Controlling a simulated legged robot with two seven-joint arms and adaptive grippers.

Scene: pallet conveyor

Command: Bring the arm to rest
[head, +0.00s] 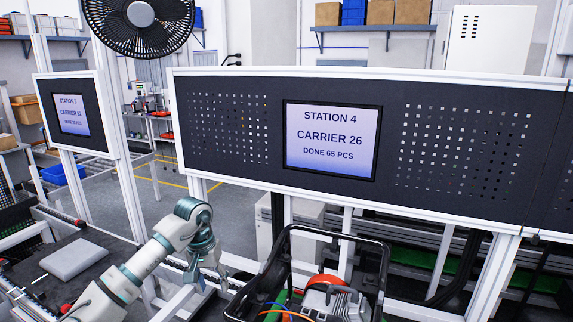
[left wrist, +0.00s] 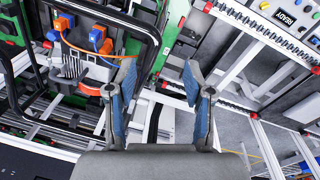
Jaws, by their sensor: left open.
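My left arm (head: 130,278) reaches in from the lower left in the head view, bent at the wrist with the hand hanging down. My left gripper (head: 205,282) is beside the left edge of a black tubular frame (head: 268,282). In the left wrist view the two blue-padded fingers of the gripper (left wrist: 158,80) stand apart with nothing between them. The black frame also shows in the left wrist view (left wrist: 150,40), left of and beyond the fingers. My right gripper is not in view.
The frame surrounds a carrier with a red-orange part (head: 325,281) and orange and blue cables. A dark panel with a station screen (head: 331,140) stands behind. A grey flat block (head: 75,259) lies on the left. A conveyor rail with buttons (left wrist: 265,30) runs at the wrist view's upper right.

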